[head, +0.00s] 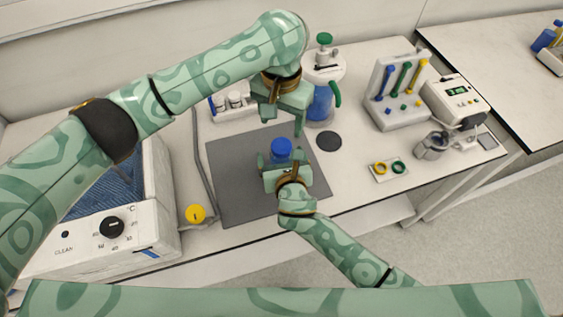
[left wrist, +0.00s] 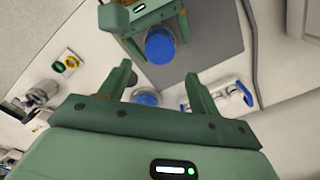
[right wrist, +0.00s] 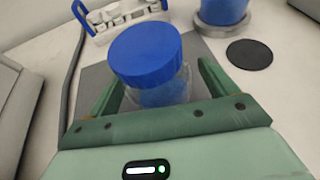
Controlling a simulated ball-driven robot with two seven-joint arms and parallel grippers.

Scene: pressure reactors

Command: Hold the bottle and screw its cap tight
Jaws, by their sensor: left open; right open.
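The bottle (right wrist: 160,90) is clear with blue contents and stands upright on the grey mat (head: 232,165). Its blue cap (head: 281,149) sits on top; whether it is tight cannot be seen. My right gripper (head: 284,163) is open, with its fingers on either side of the bottle body, below the cap. In the right wrist view the bottle stands between the fingers. My left gripper (head: 285,118) is open and empty, pointing down, behind the bottle and higher than it. In the left wrist view the cap (left wrist: 160,46) lies beyond the left fingers, beside the right gripper.
A reactor vessel with blue liquid (head: 320,104) stands close behind, right of my left gripper. A dark disc (head: 329,141) lies right of the mat. A white rack (head: 233,108) is behind left. A bath (head: 110,220) is at the left, and a tool stand (head: 396,95) at the right.

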